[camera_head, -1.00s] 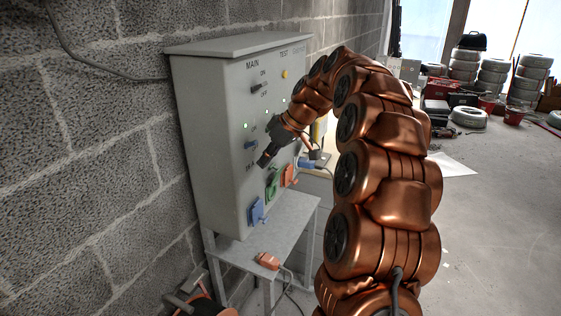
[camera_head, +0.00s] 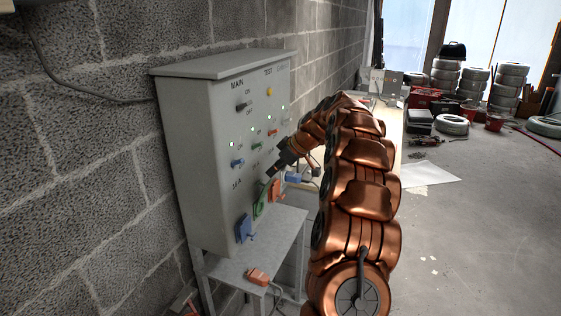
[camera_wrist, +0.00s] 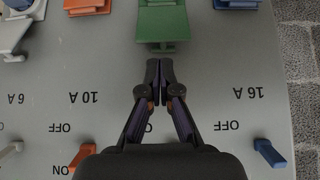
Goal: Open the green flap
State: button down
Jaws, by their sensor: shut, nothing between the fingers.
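The green flap (camera_head: 260,199) is on the front of a grey power box (camera_head: 199,170), between a blue flap (camera_head: 244,228) and an orange flap (camera_head: 275,190). In the wrist view the green flap (camera_wrist: 163,24) is at the top centre, its lip pointing toward my gripper. It looks closed over its socket. My gripper (camera_wrist: 159,64) is shut and empty, its fingertips right by the flap's lip; I cannot tell whether they touch it. In the head view my gripper (camera_head: 270,172) is close to the panel just above the green flap.
The box stands on a grey metal stand (camera_head: 256,252) against a block wall (camera_head: 75,150). An orange plug (camera_head: 258,276) lies on the stand. Switches sit above the flaps.

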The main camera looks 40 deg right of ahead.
aim_at(269, 183)
jog(key=shift+p+x, duration=0.4)
jog(key=shift+x, duration=1.5)
jog(key=shift+f+b, duration=0.1)
jog(key=shift+b, duration=0.2)
jog(key=shift+f+b, duration=0.1)
jog(key=shift+b, duration=0.3)
jog(key=shift+s+f+b, duration=0.1)
jog(key=shift+b, duration=0.45)
jog(key=shift+s+d+t+b, duration=0.15)
jog(key=shift+t+b, duration=0.25)
jog(key=shift+b, duration=0.5)
